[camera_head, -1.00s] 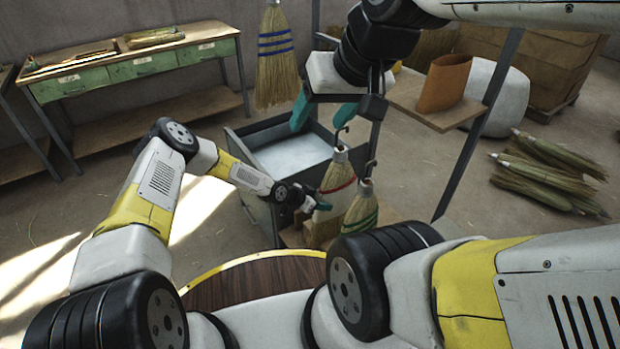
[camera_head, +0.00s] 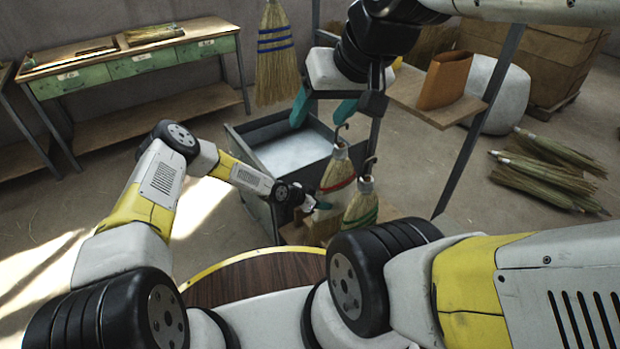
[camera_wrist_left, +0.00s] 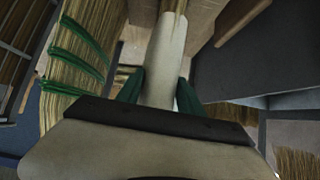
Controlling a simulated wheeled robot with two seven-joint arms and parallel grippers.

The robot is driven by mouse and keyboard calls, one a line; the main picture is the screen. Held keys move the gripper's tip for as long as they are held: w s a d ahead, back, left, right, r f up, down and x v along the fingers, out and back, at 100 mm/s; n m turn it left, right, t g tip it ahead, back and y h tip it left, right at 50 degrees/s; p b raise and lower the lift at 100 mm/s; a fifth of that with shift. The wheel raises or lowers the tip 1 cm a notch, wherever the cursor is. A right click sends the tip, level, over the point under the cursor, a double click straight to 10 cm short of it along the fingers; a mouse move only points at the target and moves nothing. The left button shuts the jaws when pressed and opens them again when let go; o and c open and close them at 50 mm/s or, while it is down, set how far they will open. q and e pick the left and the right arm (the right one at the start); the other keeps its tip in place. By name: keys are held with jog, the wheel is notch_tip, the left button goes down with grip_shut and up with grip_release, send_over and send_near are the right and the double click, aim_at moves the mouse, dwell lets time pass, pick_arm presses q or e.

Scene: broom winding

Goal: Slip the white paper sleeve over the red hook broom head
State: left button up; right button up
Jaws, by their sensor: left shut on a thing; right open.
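The red-banded hook broom head (camera_head: 338,173) stands upright, its hook at the top, beside a green-banded one (camera_head: 360,206). My left gripper (camera_head: 318,204) is low at the left side of the red-banded broom. In the left wrist view its teal fingers (camera_wrist_left: 160,92) are shut on a cream-white piece (camera_wrist_left: 162,60), which looks like the white paper sleeve. Straw shows at the piece's upper end. How far it surrounds the red broom is hidden. The green-banded broom (camera_wrist_left: 75,65) is at the left there. My right gripper (camera_head: 318,122) is open and empty, above and behind the broom hooks.
A grey open bin (camera_head: 240,140) stands behind my left gripper. A blue-banded broom (camera_head: 276,60) hangs behind it. An orange-brown sleeve (camera_head: 444,82) stands on a wooden shelf (camera_head: 405,92) at the right. Straw bundles (camera_head: 545,170) lie on the floor. A green-drawer bench (camera_head: 140,62) is at the back left.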

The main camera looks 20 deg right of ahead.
pick_arm(q)
jog(key=shift+f, duration=0.35)
jog(key=o, duration=1.1)
jog(key=shift+o, duration=0.2)
